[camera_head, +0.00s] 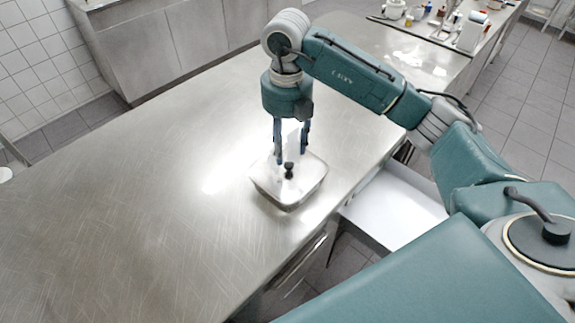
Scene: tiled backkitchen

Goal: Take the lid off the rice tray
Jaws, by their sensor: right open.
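The rice tray (283,203) is a small rounded box standing on the steel table near its right edge. Its pale lid (305,178) lies on top, with a dark knob (289,170) in the middle. My right gripper (291,158) points down above the lid. Its two fingers are apart, one to each side above the knob, and hold nothing. I cannot tell whether the fingertips touch the lid. What is inside the tray is hidden. My left gripper is not in this view.
The steel table (130,210) is bare to the left of the tray. An open white drawer (395,208) sticks out at the table's right side. Behind, a counter (440,32) holds several small items. The tiled floor (520,110) is clear at the right.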

